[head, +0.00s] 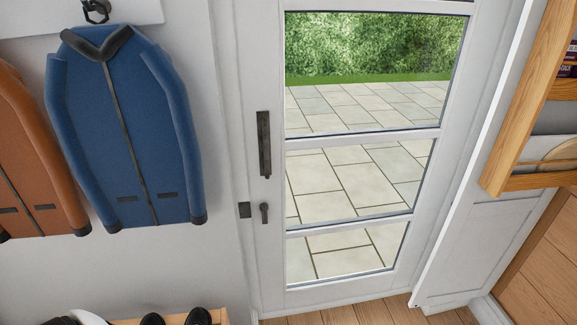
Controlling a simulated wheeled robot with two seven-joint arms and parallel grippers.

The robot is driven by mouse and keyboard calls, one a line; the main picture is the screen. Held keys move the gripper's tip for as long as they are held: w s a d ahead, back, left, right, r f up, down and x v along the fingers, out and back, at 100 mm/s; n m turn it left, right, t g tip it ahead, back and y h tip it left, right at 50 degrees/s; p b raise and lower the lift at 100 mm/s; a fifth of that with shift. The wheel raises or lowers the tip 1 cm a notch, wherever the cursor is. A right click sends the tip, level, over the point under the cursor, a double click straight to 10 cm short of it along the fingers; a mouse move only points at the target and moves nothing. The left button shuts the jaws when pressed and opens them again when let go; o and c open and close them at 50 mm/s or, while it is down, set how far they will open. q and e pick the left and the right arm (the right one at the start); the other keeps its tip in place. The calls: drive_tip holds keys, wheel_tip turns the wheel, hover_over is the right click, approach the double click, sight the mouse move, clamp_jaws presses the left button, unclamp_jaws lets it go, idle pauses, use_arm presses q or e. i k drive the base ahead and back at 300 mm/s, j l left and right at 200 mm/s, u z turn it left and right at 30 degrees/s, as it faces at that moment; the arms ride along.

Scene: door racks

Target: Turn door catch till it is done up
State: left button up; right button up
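A white door (362,220) with glass panes stands in the middle of the head view and looks closed in its frame. The door catch (264,212), a small dark turn piece, sits low on the door's left edge and points roughly up and down. A dark keeper plate (244,210) is on the frame just left of it, apart from the catch. A long dark pull handle (263,144) is above the catch. Neither of my grippers shows in the head view.
A blue jacket (125,130) and a brown jacket (35,165) hang on the wall at left. Shoes (198,316) stand on a low wooden rack at bottom left. A wooden shelf unit (530,105) juts in at right. Wooden floor (375,313) shows below the door.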

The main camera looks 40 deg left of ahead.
sight(264, 207)
drive_tip(key=u, duration=1.3)
